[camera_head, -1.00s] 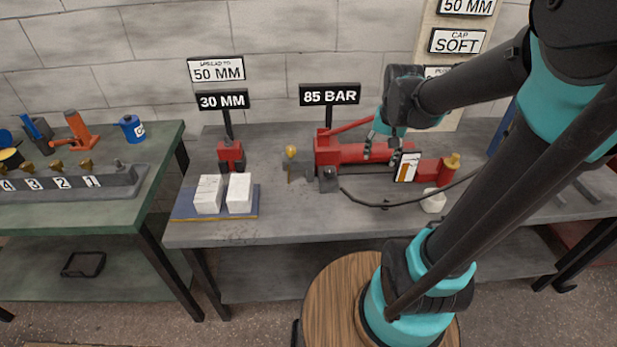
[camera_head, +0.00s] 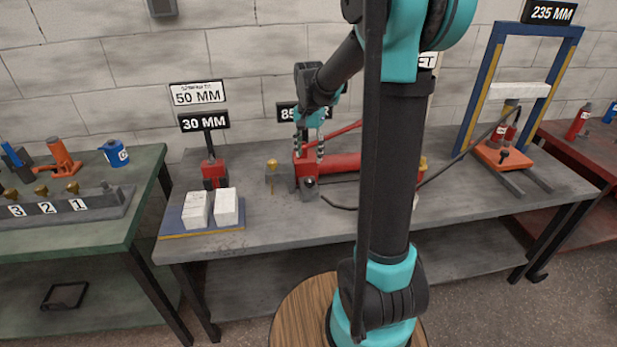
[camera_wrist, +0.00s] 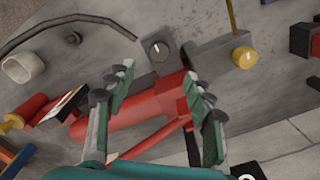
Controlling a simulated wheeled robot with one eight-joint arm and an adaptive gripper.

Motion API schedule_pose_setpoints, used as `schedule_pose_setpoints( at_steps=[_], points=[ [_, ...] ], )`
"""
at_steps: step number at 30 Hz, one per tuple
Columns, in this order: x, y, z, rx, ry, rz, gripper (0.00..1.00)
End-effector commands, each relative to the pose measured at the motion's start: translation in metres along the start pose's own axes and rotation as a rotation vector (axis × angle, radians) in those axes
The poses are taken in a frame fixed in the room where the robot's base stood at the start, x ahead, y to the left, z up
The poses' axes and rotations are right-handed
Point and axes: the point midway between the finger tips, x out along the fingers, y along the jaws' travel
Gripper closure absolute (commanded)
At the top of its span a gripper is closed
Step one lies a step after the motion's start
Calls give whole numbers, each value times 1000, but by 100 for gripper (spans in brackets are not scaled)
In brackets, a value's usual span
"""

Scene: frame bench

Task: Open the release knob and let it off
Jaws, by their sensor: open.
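The red hand pump (camera_head: 340,163) lies on the grey bench, with its red lever above it. At its left end is a dark block with a round dark knob (camera_head: 308,183), which looks like the release knob. In the wrist view the knob (camera_wrist: 159,50) faces the camera and shows a short white mark. My gripper (camera_head: 312,156) is above the pump's left end. In the wrist view its open fingers (camera_wrist: 160,82) stand either side of the pump's end, with the knob just beyond the fingertips. Nothing is between them, and they appear apart from the knob.
A grey block with a yellow knob (camera_wrist: 244,57) stands close beside the pump end. A dark hose (camera_head: 340,206) runs from the block to the right. A red jack (camera_head: 214,172) and white blocks (camera_head: 227,206) are at left. A blue press frame (camera_head: 482,95) stands at right.

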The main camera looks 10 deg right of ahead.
Motion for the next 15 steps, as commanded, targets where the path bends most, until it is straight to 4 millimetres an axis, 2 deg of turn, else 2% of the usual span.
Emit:
schedule_pose_setpoints(
  at_steps=[9,15],
  points=[
    [62,0,0,-1,0,0,47],
    [88,0,0,-1,0,0,47]
  ],
)
